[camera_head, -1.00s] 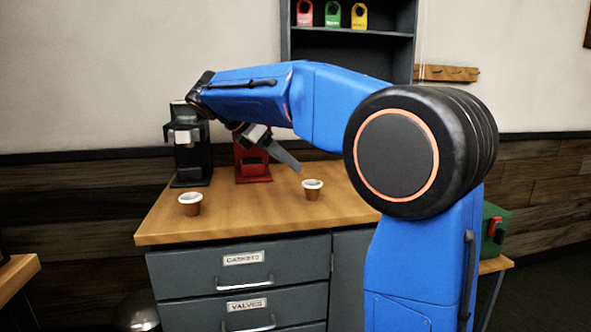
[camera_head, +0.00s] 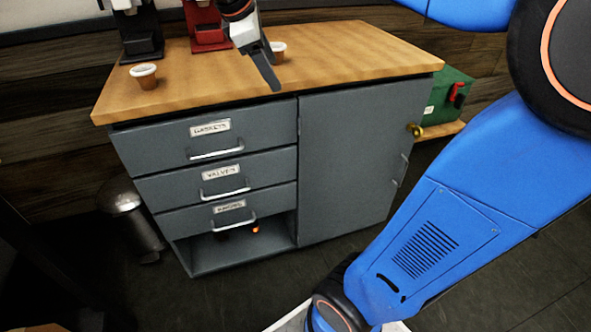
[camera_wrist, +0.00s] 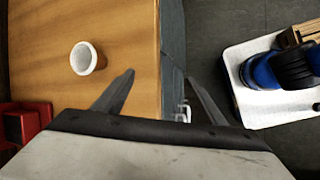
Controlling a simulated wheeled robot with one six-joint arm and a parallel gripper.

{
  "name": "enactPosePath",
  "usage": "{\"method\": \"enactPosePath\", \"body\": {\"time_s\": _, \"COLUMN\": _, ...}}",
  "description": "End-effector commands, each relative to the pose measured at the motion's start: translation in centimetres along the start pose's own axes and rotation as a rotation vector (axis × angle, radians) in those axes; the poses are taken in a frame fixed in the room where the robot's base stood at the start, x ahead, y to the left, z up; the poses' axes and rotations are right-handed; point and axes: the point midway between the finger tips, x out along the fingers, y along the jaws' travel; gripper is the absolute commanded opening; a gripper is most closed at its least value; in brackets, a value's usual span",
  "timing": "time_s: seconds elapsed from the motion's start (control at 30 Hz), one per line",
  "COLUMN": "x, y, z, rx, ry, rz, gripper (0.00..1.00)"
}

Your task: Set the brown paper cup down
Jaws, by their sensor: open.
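Two brown paper cups with white insides stand upright on the wooden worktop (camera_head: 190,85). The left cup (camera_head: 145,76) stands near the worktop's left end. The right cup (camera_head: 278,50) is partly hidden behind my gripper (camera_head: 272,80). In the wrist view one cup (camera_wrist: 86,58) stands on the wood, left of my gripper (camera_wrist: 161,76) and apart from both fingers. It looks like the right cup. My gripper is open, with nothing between its fingers, over the worktop's front edge.
A black machine (camera_head: 138,30) and a red machine (camera_head: 206,25) stand behind the cups. Below are labelled drawers (camera_head: 222,175) with handles and a grey door (camera_head: 345,165). A green box (camera_head: 447,95) sits at the right. A bin (camera_head: 130,215) stands at the left. The worktop's right part is clear.

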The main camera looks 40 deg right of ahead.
Motion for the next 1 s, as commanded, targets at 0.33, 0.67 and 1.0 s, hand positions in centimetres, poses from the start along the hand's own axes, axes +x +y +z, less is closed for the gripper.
{"method": "enactPosePath", "body": {"time_s": 0.33, "x": 5.1, "y": -11.4, "z": 0.5, "rx": 0.460, "ry": 0.243, "rz": -0.075, "gripper": 0.64}}
{"method": "enactPosePath", "body": {"time_s": 0.67, "x": 10.3, "y": -21.6, "z": -0.9, "rx": 0.952, "ry": 0.446, "rz": -0.218, "gripper": 0.64}}
{"method": "enactPosePath", "body": {"time_s": 1.0, "x": 12.1, "y": -24.6, "z": -1.8, "rx": 1.132, "ry": 0.509, "rz": -0.282, "gripper": 0.64}}
